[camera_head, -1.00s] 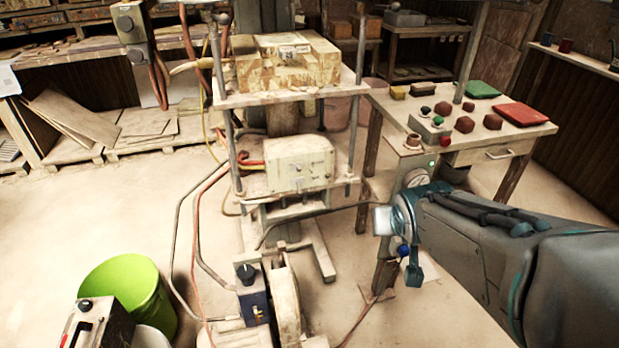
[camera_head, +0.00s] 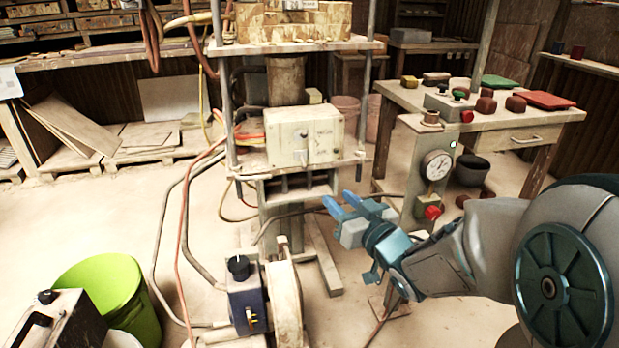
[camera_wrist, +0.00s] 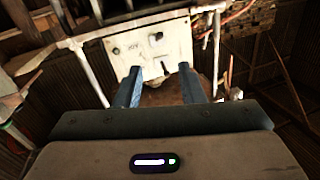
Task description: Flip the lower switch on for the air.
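A pale box (camera_head: 285,150) with dark controls on its front sits in the middle of the press frame. In the wrist view its face (camera_wrist: 125,62) shows an upper dark switch (camera_wrist: 156,38) and a lower one (camera_wrist: 166,68), with blurred lettering at their left. My gripper (camera_head: 340,200) is below and to the right of the box in the head view, with blue fingers apart and nothing between them. In the wrist view my gripper (camera_wrist: 160,70) points at the box, the lower switch appearing between its fingertips. I see no contact. The switch positions are too small to tell.
A post with a round gauge (camera_head: 436,166) and a red knob (camera_head: 432,212) stands just right of my gripper. Press rods flank the box. Hoses and a blue motor box (camera_head: 249,300) lie lower left, beside a green bucket (camera_head: 110,290).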

